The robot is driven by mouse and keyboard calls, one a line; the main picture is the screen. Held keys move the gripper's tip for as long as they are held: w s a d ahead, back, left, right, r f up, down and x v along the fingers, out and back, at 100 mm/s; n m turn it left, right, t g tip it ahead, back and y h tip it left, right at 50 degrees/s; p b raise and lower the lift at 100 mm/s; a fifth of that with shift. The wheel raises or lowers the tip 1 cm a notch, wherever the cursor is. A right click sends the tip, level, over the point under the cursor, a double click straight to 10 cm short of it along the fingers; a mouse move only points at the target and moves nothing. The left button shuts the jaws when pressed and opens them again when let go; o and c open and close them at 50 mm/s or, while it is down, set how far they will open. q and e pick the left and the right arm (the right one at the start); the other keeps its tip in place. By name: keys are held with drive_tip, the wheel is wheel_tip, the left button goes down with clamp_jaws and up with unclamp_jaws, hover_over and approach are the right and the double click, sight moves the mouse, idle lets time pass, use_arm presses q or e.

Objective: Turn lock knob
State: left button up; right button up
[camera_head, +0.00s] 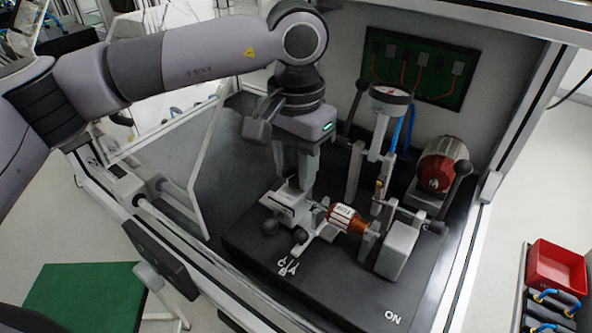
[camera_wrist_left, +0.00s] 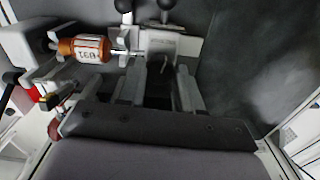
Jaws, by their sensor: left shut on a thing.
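My left gripper (camera_head: 296,184) reaches down from above onto the grey clamp slide at the left end of the test fixture (camera_head: 345,275). It also shows in the left wrist view (camera_wrist_left: 161,88), its two fingers closed on a small dark part that I take to be the lock knob; the fingers and shadow hide most of it. My right gripper is not in view.
Black ball-ended levers (camera_head: 300,236) stick out at the slide's front. A round-topped post (camera_head: 390,95), a red motor (camera_head: 437,172) and a grey block (camera_head: 398,250) stand to the right. The cabinet frame and open glass door (camera_head: 205,150) enclose the fixture. A red bin (camera_head: 557,266) is outside.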

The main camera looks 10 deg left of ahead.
sight(296, 174)
use_arm(q)
drive_tip(key=m+b, duration=0.1)
drive_tip(key=m, duration=0.4)
drive_tip(key=shift+r+m, duration=0.1)
drive_tip(key=shift+m, duration=0.2)
idle(0.4)
drive_tip(key=o, duration=1)
drive_tip(key=shift+o, duration=0.2)
wheel_tip(296, 174, up, 7)
drive_tip(key=shift+r, duration=0.1)
drive_tip(key=shift+s, duration=0.1)
